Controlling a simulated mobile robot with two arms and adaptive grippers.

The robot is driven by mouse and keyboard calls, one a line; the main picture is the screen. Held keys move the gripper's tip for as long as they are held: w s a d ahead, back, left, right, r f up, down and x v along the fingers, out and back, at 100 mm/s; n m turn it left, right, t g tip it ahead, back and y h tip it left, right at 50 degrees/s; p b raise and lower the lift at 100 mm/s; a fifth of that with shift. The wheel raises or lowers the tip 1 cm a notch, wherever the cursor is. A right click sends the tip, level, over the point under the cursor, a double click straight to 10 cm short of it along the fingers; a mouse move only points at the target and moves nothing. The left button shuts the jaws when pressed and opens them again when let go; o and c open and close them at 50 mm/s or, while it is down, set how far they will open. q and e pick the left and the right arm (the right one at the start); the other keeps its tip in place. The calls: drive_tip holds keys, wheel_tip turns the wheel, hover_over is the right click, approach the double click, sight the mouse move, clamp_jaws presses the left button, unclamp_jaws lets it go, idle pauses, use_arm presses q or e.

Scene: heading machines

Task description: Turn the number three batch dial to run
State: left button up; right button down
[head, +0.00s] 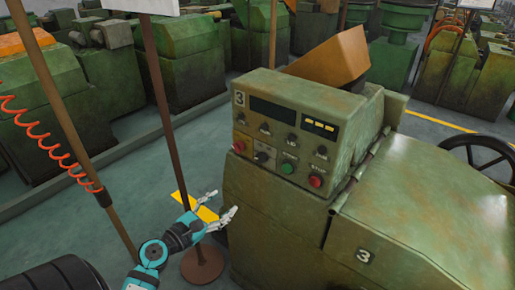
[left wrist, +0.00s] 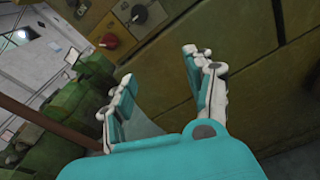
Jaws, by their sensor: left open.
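The green machine marked 3 (head: 270,200) has a sloped control panel (head: 275,138) on top. A black dial on a pale plate (head: 262,157) sits in its lower row, between a red button (head: 238,146) and a green button (head: 287,167). The labels are too small to read. In the left wrist view the black dial (left wrist: 138,13) and the red button (left wrist: 108,41) show at the top. My left gripper (head: 225,203) is open and empty, below and in front of the panel, apart from the dial. It also shows in the left wrist view (left wrist: 158,68).
Several black knobs (head: 292,139) line the panel's upper row, and another red button (head: 315,180) is at lower right. A brown post (head: 160,90) on a round base (head: 203,265) stands close to my left arm. A red coiled hose (head: 50,145) hangs at left.

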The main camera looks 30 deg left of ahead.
use_arm(q)
wheel_tip(320, 180, up, 6)
drive_tip(key=n+t, duration=0.1)
drive_tip(key=p, duration=0.3)
approach(259, 159)
drive_tip(key=w, duration=0.4)
drive_tip(key=w+p, duration=0.1)
drive_tip(key=w, duration=0.4)
drive_tip(key=shift+w+d, duration=0.25)
use_arm(e)
wheel_tip(259, 159, up, 5)
drive_tip(key=shift+f, duration=0.1)
use_arm(q)
drive_tip(key=shift+r, duration=0.1)
use_arm(e)
drive_tip(key=shift+d, duration=0.15)
use_arm(q)
drive_tip(key=shift+c, duration=1)
clamp_jaws()
use_arm(e)
drive_tip(key=shift+d, duration=0.3)
